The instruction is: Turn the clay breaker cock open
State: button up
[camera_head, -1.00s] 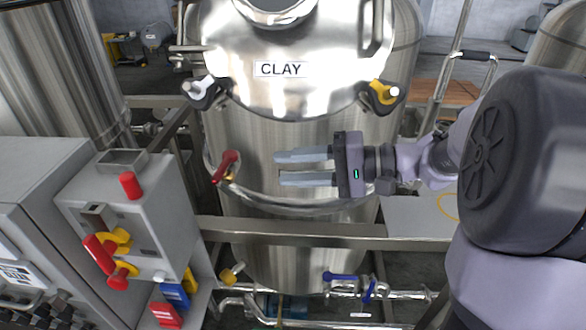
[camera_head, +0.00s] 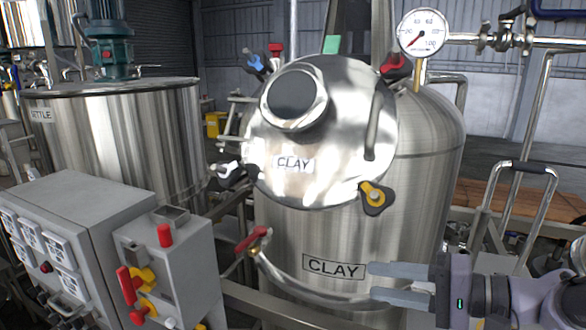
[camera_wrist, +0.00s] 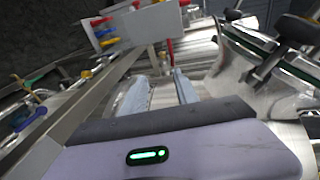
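The steel clay tank (camera_head: 290,235) stands in the middle of the head view, with CLAY labels on its lid and side. A small cock with a red lever (camera_head: 252,240) and a brass body sits on its left side; the lever slants down to the left. I see no label marking it as the breaker cock. My gripper (camera_head: 371,281) is at the lower right, to the right of the lower CLAY label, its fingers pointing left, apart and empty. In the wrist view my gripper (camera_wrist: 160,74) also shows parted fingers with nothing held between them.
A grey control box (camera_head: 180,262) with red and yellow handles stands left of the tank. A pressure gauge (camera_head: 422,32) and piping rise at the upper right. A yellow clamp knob (camera_head: 374,195) juts from the lid above my gripper. A steel handrail (camera_head: 515,200) stands right.

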jog(key=s+a+f+n+g+h, duration=0.1)
jog(key=s+a+f+g+h, duration=0.4)
jog(key=s+a, duration=0.45)
jog(key=s+d+f+t+h, duration=0.2)
jog(key=s+d+t+h, duration=0.1)
jog(key=s+h, duration=0.3)
jog(key=shift+s+n+h, duration=0.3)
jog(key=shift+s, duration=0.25)
jog(key=shift+d+f, duration=0.1)
